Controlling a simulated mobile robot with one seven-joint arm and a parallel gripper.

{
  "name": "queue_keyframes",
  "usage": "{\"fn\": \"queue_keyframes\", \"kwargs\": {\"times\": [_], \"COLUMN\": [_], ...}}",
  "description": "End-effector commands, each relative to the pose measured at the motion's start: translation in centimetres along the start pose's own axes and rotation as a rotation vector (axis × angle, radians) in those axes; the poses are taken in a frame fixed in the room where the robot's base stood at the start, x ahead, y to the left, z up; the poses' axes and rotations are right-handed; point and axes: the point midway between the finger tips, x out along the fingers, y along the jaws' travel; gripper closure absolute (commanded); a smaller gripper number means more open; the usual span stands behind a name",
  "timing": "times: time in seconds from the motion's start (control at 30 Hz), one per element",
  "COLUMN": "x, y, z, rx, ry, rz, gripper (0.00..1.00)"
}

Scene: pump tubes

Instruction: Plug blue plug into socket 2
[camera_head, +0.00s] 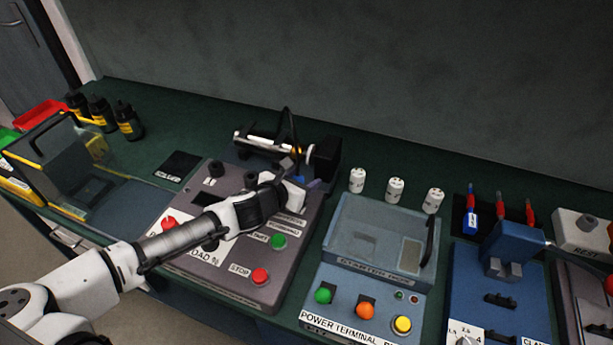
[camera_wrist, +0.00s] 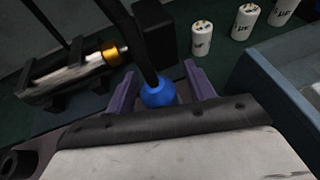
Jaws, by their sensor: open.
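The blue plug (camera_wrist: 158,92) shows in the wrist view as a rounded blue body with a black cable running up from it. It lies between the two purple fingers of my gripper (camera_wrist: 162,93), which are apart with a visible gap on each side of the plug. In the head view my gripper (camera_head: 312,184) is over the back edge of the grey control panel (camera_head: 255,262), just in front of the pump unit; my wrist largely hides the plug there. I cannot make out a socket marked 2 in either view.
A pump unit with a glass tube and brass-coloured ring (camera_wrist: 110,55) stands close behind my gripper. Several white cylinders (camera_head: 395,190) stand to the right. A blue-grey starter box (camera_head: 375,240) is beside the panel. Dark bottles (camera_head: 128,122) stand at the far left.

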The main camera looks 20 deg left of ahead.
Motion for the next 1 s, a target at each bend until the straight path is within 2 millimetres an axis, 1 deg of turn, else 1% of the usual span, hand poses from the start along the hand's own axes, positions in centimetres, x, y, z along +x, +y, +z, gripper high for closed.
{"fn": "queue_keyframes", "kwargs": {"times": [0.3,0.37,0.6,0.7,1.0], "x": [-0.15,-0.15,-0.14,-0.14,-0.09], "y": [0.02,0.02,0.01,0.01,-0.01], "z": [-0.15,-0.15,-0.14,-0.13,0.09], "rx": [-0.001,-0.001,-0.001,-0.001,0.0], "ry": [0.0,0.0,0.0,0.0,0.0], "rz": [0.0,0.0,0.0,0.0,0.0], "gripper": [0.46,0.53,0.84,0.94,0.95]}}
